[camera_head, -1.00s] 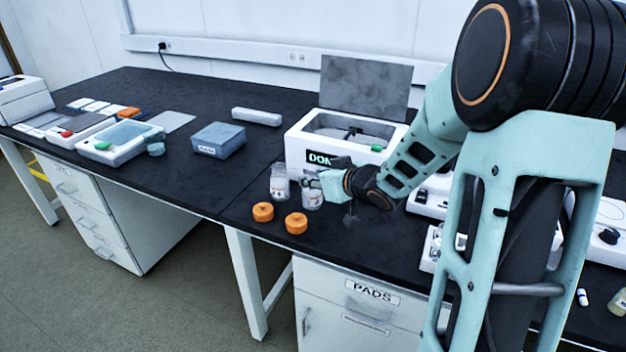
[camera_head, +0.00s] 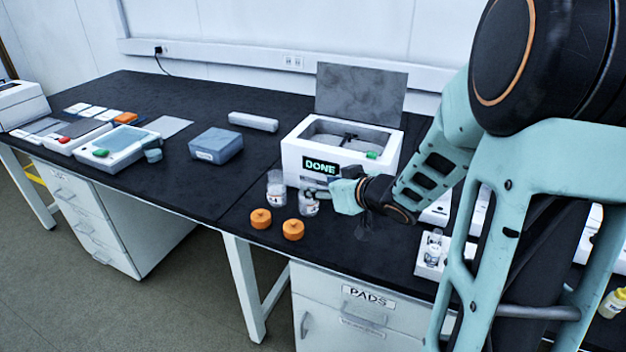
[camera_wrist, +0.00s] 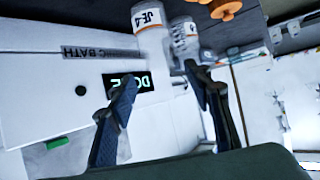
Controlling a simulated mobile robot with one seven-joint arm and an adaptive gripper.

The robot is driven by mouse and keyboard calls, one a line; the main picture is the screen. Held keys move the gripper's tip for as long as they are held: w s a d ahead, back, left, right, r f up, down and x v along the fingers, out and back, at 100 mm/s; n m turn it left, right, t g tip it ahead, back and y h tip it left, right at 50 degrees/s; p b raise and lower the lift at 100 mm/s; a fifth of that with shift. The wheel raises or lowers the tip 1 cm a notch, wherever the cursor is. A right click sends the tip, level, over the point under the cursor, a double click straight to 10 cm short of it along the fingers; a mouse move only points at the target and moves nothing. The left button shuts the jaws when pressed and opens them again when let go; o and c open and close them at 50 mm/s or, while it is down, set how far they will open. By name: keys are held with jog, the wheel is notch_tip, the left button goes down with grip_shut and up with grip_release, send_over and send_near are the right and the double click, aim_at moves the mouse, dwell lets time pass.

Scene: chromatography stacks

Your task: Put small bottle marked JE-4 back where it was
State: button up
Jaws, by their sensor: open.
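Two small clear bottles stand upright on the black bench in front of the white sonic bath. In the wrist view the bottle marked JE-4 (camera_wrist: 148,20) shows its orange-edged label upside down. It appears to be the right one of the pair in the head view (camera_head: 309,206). The other bottle (camera_head: 277,190) stands just to its left; its label is not readable. My gripper (camera_wrist: 160,76) is open and empty, with JE-4 just beyond its fingertips. In the head view my gripper (camera_head: 326,192) is at the right of JE-4.
The sonic bath (camera_head: 300,148) reads DONE, its lid raised behind. Two orange caps (camera_head: 261,218) (camera_head: 293,229) lie in front of the bottles. A white holder (camera_head: 424,270) with a small bottle is at the right. A blue-grey box (camera_head: 216,146) stands left, with bare bench around it.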

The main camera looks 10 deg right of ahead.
jog(key=p+v, duration=0.2)
jog(key=v, duration=0.4)
jog(key=shift+s, duration=0.2)
jog(key=shift+r, duration=0.1)
